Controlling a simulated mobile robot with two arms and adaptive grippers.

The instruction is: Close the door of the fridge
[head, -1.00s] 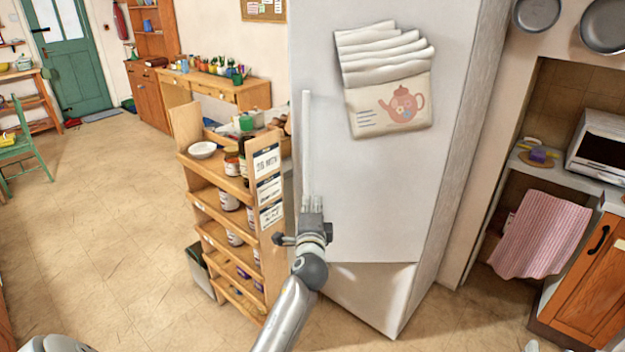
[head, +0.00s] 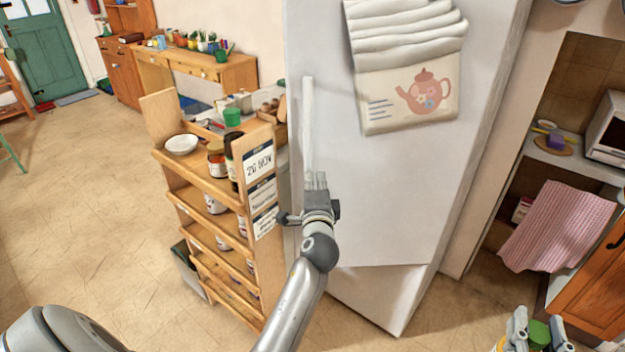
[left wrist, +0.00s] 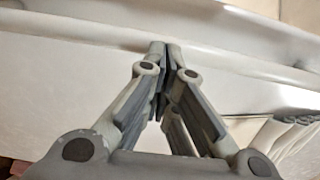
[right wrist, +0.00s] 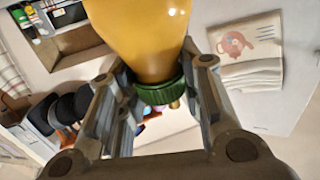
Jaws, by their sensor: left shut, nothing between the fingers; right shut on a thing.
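The tall white fridge (head: 480,150) stands in the middle of the head view. Its white door (head: 380,200) faces me and looks flush or nearly flush with the body; I cannot tell if a gap is left. The upright white handle (head: 308,120) is near the door's left edge. My left gripper (head: 316,180) is shut and empty at the handle's lower end; the left wrist view shows its fingertips (left wrist: 164,45) against or very close to the white surface. My right gripper (head: 535,330) is shut on a yellow bottle with a green cap (right wrist: 158,90), at the lower right.
A wooden shelf rack (head: 215,185) with jars and a white bowl (head: 181,144) stands close left of the fridge. A pink cloth (head: 558,228) hangs at right. The floor at left is clear.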

